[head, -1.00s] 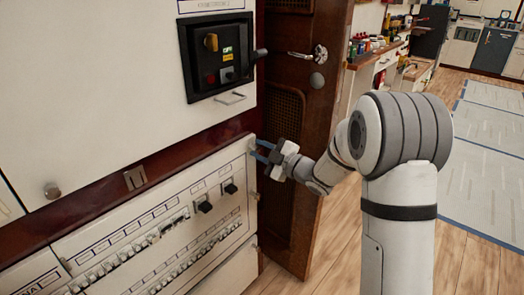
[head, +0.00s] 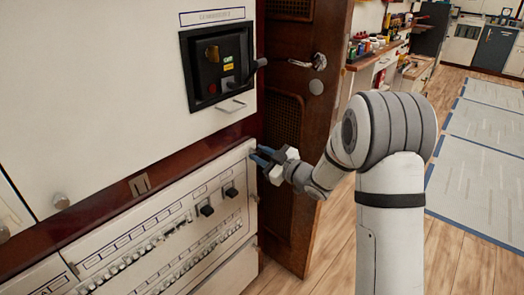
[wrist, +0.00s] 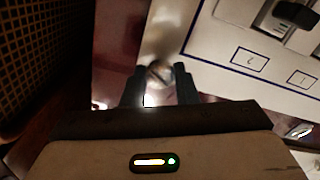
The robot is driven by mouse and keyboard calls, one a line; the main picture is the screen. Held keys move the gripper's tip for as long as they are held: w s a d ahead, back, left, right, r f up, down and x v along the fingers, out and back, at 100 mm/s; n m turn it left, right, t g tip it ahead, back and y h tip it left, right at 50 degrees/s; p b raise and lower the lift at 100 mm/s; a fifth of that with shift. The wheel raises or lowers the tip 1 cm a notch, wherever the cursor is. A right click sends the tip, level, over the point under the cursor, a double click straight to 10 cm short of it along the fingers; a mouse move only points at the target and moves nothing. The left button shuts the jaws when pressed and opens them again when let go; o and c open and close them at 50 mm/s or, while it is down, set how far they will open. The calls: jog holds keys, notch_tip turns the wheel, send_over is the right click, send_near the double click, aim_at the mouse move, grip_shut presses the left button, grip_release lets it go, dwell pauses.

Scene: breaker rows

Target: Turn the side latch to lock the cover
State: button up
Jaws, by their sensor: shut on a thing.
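The white breaker cover (head: 236,165) is the lower panel at the left of the head view, with rows of breakers and two black switches on it. Its white edge also shows at the upper right of the wrist view (wrist: 222,45). The side latch (wrist: 160,72) is a small round metallic knob with a dark slot, beside the cover's edge. My gripper (head: 258,156) is at the cover's upper right corner. In the wrist view its two dark fingers (wrist: 160,78) stand on either side of the latch, shut on it. The fingers partly hide it.
Above the cover is a white cabinet front (head: 100,100) with a black recessed switch unit (head: 218,65) and a protruding handle. Open wooden floor (head: 470,265) lies to the right.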

jog(key=m+p, duration=0.4)
jog(key=m, duration=0.2)
jog(key=shift+s, duration=0.1)
jog(key=m+p, duration=0.3)
jog(key=m, duration=0.3)
jog(key=shift+a+f+p, duration=0.1)
jog(key=shift+p, duration=0.2)
jog(key=shift+f, duration=0.1)
jog(key=o, duration=1)
jog(key=v, duration=0.8)
